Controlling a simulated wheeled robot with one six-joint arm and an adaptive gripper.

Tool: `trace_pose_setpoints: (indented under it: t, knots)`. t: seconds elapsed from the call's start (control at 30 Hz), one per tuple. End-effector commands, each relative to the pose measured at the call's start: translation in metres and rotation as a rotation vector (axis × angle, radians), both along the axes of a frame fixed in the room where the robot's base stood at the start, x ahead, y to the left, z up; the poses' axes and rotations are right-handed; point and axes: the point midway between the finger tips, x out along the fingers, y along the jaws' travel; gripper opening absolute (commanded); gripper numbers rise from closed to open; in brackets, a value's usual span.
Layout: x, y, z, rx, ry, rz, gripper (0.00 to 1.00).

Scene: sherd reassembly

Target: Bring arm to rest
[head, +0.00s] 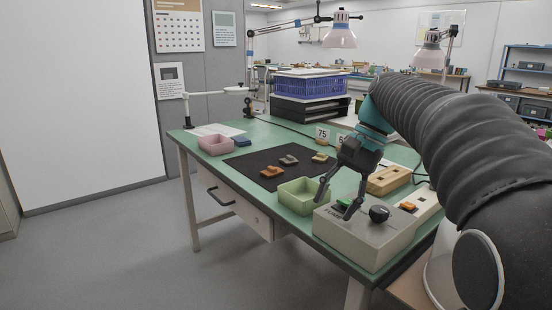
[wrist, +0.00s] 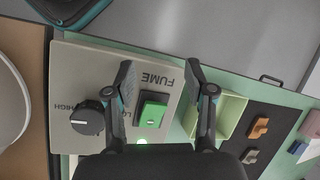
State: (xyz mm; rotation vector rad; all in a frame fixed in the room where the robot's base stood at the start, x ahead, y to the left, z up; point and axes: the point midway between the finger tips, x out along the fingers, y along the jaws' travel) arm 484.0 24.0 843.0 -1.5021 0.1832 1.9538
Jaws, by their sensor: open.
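My gripper (head: 333,206) is open and empty, pointing down over the grey fume control box (head: 365,240) at the near right of the table. In the wrist view, its two fingers (wrist: 160,75) stand apart on either side of a green rocker switch (wrist: 152,114) in a dark frame. A green glow shows just below the switch there. I cannot tell whether the fingertips touch the box. A black knob (wrist: 87,118) sits beside the switch, marked HIGH and with a partly hidden label. My arm reaches in from the right in the head view.
A green tray (head: 297,194) stands just left of the box. Several sherds, one orange-brown (head: 272,171), lie on a black mat (head: 245,165). A pink tray (head: 215,145) is at the far left. A wooden block (head: 388,180) lies behind the box. Lamps overhang the back.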

Motion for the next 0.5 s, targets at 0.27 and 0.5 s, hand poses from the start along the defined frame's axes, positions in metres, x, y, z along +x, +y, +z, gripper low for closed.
trace_pose_setpoints:
  t: [0.27,0.5]
  knots:
    - [-0.051,0.025,-0.005,0.031,-0.232,0.2,0.54]
    - [-0.103,0.016,-0.032,-0.14,-0.393,0.259,0.54]
